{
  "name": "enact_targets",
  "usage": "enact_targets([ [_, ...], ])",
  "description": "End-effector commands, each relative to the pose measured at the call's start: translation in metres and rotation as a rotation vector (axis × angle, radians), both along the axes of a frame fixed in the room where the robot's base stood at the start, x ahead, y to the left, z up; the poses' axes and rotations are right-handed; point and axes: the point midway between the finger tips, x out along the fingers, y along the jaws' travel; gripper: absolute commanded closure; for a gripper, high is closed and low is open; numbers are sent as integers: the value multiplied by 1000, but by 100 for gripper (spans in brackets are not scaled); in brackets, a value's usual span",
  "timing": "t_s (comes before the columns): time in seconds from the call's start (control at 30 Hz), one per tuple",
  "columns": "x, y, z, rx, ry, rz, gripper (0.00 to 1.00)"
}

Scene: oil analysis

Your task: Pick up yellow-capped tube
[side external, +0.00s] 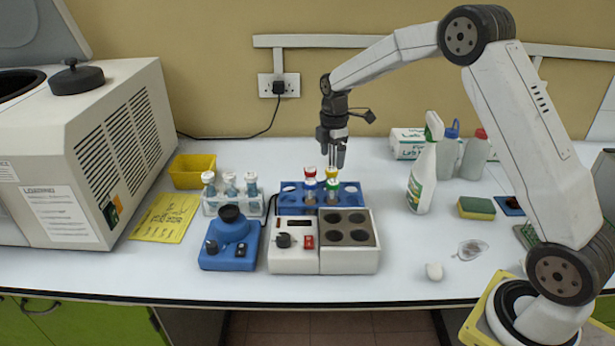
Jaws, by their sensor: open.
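The yellow-capped tube (332,183) stands upright in the blue rack (290,205) at the middle of the bench, in the side external view. A red-capped tube (310,183) stands just to its left in the same rack. My gripper (336,158) points down directly above the yellow-capped tube, with its fingertips close to the cap. It is open and holds nothing that I can see. From this angle I cannot tell whether the fingers are beside the cap or still above it. The lower part of the tube is hidden by the rack.
A white block with four wells (347,262) and a blue mixer (230,240) stand in front of the rack. A white rack of tubes (232,206) is to its left. A spray bottle (424,170) stands to the right.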

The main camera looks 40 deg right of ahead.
Motion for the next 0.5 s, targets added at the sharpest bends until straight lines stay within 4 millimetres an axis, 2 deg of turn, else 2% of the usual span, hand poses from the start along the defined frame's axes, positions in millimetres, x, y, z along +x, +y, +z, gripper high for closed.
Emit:
enact_targets([
  [0.17, 9, -10, -2, 3, 13, 79, 10],
  [0.37, 10, -11, -2, 3, 15, 92, 10],
  [0.5, 10, -10, -9, 3, 16, 91, 10],
])
